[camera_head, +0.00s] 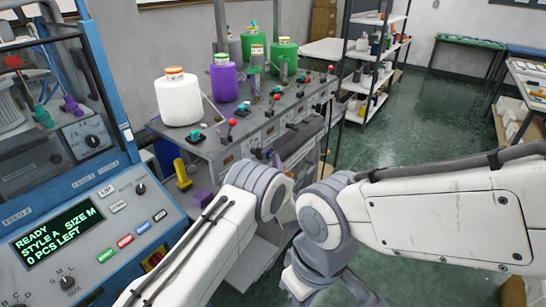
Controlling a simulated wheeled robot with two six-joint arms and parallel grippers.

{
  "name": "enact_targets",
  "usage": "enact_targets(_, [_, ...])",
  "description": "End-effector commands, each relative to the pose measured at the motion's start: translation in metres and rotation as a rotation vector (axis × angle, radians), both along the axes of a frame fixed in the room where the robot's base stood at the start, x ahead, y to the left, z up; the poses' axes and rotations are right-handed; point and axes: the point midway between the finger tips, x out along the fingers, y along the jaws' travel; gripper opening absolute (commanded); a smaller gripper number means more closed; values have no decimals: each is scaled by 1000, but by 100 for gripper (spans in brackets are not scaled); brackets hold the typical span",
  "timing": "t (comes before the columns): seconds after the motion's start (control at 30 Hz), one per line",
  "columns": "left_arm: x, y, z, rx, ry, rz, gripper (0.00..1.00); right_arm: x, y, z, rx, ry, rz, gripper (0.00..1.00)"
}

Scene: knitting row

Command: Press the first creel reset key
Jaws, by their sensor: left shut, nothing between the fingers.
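The grey creel bench (222,150) stands in the middle left and carries white, purple and green yarn cones. Teal blocks and red-knobbed levers stand along its top; the nearest teal block (196,137) and red knob (232,121) are beside the white cone (180,100). The front panel has small round controls; I cannot tell which one is the first reset key. My left gripper (277,160) is shut and empty close to the front panel, largely hidden behind its wrist; I cannot tell if it touches. My right arm crosses from the right; its gripper is not visible.
A blue knitting machine (150,190) with a lit display (57,232) stands at the left. A shelf rack (365,75) stands behind the bench. Tables line the right. The green floor (420,120) between them is clear.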

Motion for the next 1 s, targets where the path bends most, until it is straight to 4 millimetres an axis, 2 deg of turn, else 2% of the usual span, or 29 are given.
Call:
enact_targets(0.17, [-3,-4,-1,0,1,-1,0,0,0,-1,0,0,0,0])
enact_targets(0.7, [-33,-47,-1,0,0,-4,0,0,0,-15,0,0,0,0])
enact_targets(1.0, [-36,-50,0,0,0,-2,0,0,0,-15,0,0,0,0])
